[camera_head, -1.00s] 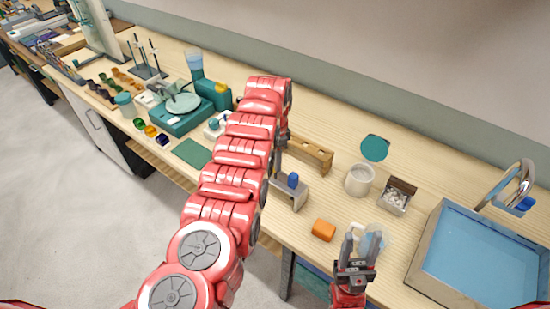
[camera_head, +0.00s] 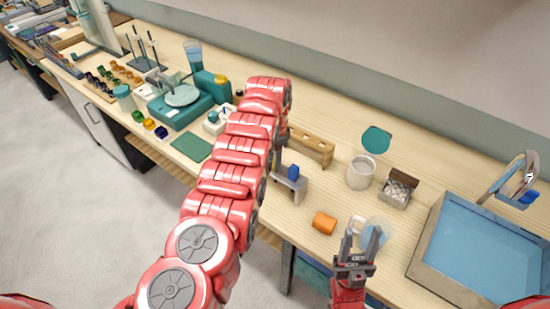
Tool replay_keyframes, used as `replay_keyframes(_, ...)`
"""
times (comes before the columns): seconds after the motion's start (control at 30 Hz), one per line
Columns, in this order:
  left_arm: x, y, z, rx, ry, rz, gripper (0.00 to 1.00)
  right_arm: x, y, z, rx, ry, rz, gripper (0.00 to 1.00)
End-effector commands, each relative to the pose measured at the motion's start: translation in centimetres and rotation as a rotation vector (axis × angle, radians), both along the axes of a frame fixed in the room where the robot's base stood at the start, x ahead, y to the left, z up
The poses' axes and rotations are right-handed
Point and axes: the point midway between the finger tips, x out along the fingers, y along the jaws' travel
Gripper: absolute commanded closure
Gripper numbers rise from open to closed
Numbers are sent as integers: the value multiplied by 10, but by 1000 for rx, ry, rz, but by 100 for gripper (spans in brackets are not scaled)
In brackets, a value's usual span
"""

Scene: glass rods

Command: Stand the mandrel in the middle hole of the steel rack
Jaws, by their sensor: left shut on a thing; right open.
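My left arm reaches up from the lower left. Its gripper (camera_head: 282,138) is mostly hidden behind the arm, shut on a dark upright piece that looks like the mandrel (camera_head: 278,158). The mandrel's ends are hard to make out. It shows at the left end of a small grey stand (camera_head: 299,188), which looks like the steel rack. A blue piece (camera_head: 293,172) is at the stand's top. The holes cannot be made out, and the arm covers the stand's left part. My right gripper (camera_head: 361,244) is open and empty near the bench's front edge.
A wooden rack (camera_head: 318,150) is just behind the grey stand. An orange block (camera_head: 324,222), a clear beaker (camera_head: 377,228), a white pot (camera_head: 360,173) and a box (camera_head: 399,189) lie to the right. A blue sink (camera_head: 485,245) is at far right.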

Motion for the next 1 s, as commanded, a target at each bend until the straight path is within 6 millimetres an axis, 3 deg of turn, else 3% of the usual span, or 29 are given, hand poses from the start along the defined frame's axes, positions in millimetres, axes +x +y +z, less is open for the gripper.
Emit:
replay_keyframes(0.2, 0, 0, 0, 0, 0, 0, 100, 0, 0, 0, 0, 0, 0, 50)
replay_keyframes(0.23, 0, 0, 0, 0, 0, 0, 62, 0, 0, 0, 0, 0, 0, 50)
replay_keyframes(0.4, 0, 0, 0, 0, 0, 0, 32, 0, 0, 0, 0, 0, 0, 50)
replay_keyframes(0.77, 1, -1, 4, 0, -2, -1, 32, 0, 0, -1, 0, 0, 0, 50)
replay_keyframes(1.0, 2, -1, 44, -3, -8, 0, 32, 0, 0, -16, 0, 0, 0, 50)
